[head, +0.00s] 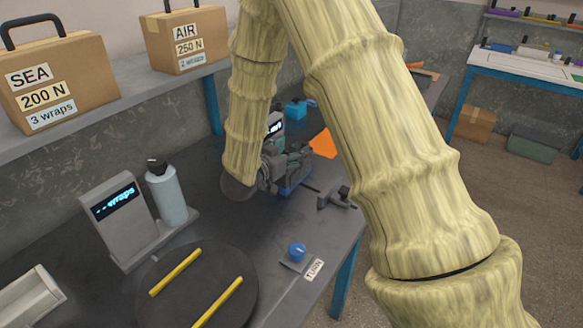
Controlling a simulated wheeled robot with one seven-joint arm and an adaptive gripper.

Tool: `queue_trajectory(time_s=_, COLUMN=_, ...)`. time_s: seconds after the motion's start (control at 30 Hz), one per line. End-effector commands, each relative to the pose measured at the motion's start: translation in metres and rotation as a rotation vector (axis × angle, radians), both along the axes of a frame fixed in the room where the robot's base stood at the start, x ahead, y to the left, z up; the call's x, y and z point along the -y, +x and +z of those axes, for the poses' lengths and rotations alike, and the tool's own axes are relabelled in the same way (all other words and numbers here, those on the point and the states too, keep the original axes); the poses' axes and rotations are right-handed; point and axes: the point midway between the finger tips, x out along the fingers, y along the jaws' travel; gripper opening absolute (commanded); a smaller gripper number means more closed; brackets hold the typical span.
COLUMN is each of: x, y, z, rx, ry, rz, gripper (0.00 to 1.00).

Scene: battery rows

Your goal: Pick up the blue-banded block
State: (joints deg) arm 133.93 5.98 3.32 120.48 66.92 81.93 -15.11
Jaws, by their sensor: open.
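My gripper (285,168) is low over the dark workbench, in the middle of the head view, and is open. Its fingers are dark and partly merge with what lies behind them. A blue patch (291,186) shows just under the fingers; it may be the blue-banded block, mostly hidden by my gripper. I cannot tell whether the fingers touch it. A separate small blue object (295,109) with a dark top stands farther back on the bench.
A black turntable (195,290) with two yellow bars, a blue knob (297,252), a wraps display (116,210) and a grey bottle (167,193) stand nearer. A dark clamp-like tool (337,198) lies right of my gripper; an orange sheet (323,143) lies behind. Boxes stand on the shelf.

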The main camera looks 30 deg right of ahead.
Motion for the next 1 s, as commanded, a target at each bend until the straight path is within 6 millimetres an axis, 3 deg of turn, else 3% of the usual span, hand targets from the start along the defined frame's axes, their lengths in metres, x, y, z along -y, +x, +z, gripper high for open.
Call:
queue_trajectory(time_s=0.17, x=0.0005, y=0.0001, z=-0.0002, rx=0.000, ry=0.000, rz=0.000, gripper=0.69)
queue_trajectory(time_s=0.2, x=0.0005, y=0.0001, z=-0.0002, rx=0.000, ry=0.000, rz=0.000, gripper=0.65)
queue_trajectory(time_s=0.57, x=0.0003, y=-0.0001, z=-0.0004, rx=0.000, ry=0.000, rz=0.000, gripper=0.00)
queue_trajectory(time_s=1.0, x=0.0004, y=0.0008, z=0.0053, rx=0.003, ry=-0.002, rz=0.000, gripper=0.00)
